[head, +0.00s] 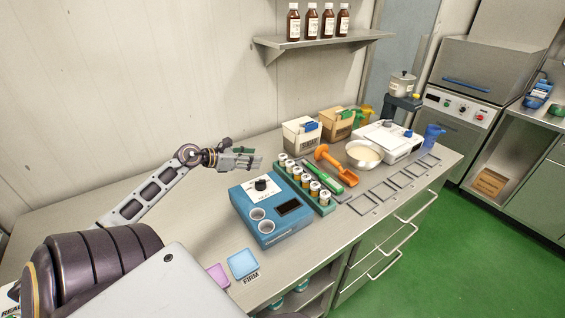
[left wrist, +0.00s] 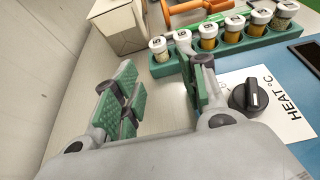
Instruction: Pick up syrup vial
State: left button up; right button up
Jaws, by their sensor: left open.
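Several syrup vials with white caps stand upright in a green rack (head: 324,208) on the counter, just right of the blue heater. The nearest row shows in the left wrist view, with a white-capped vial (left wrist: 158,48) at the rack's left end and amber vials (left wrist: 208,38) further right. My left gripper (head: 252,162) is open and empty above the counter, behind the blue heater and left of the rack. In the left wrist view its green-padded fingers (left wrist: 162,98) are apart, with bare counter between them. My right gripper is not in view.
The blue heater (head: 270,228) with a black knob stands in front of the gripper. A green tool and an orange scoop (head: 347,178) lie right of the rack. A white bin (head: 301,138) stands behind. The counter's left part is clear.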

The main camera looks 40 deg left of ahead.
aim_at(280, 158)
pick_arm(q)
jog(key=shift+x, duration=4.35)
jog(key=shift+w, duration=0.15)
